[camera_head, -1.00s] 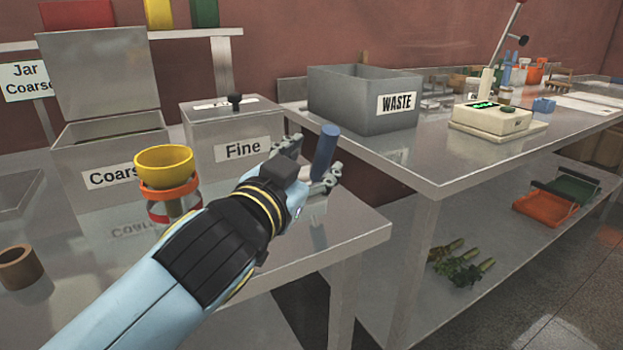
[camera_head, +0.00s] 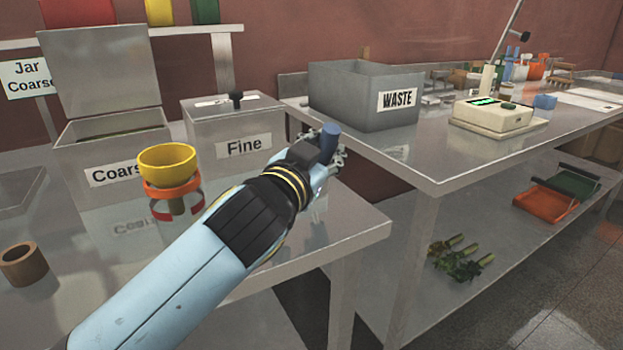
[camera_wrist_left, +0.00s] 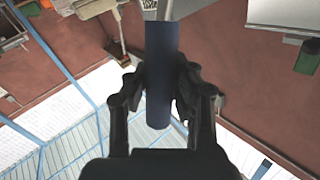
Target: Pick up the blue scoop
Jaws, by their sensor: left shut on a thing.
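The blue scoop (camera_head: 330,137) shows its round blue handle standing upright at my left gripper (camera_head: 325,150), near the right end of the left table. In the left wrist view the blue handle (camera_wrist_left: 162,75) runs between the two dark fingers of my left gripper (camera_wrist_left: 163,95). The fingers are shut on the handle from both sides. The scoop's lower part is hidden behind my gripper in the head view. My right gripper is in neither view.
The closed Fine box (camera_head: 236,130) and the open Coarse box (camera_head: 115,150) stand left of my gripper. A yellow funnel (camera_head: 165,160) sits on an orange ring stand. The grey WASTE bin (camera_head: 350,100) is on the right table, across a gap.

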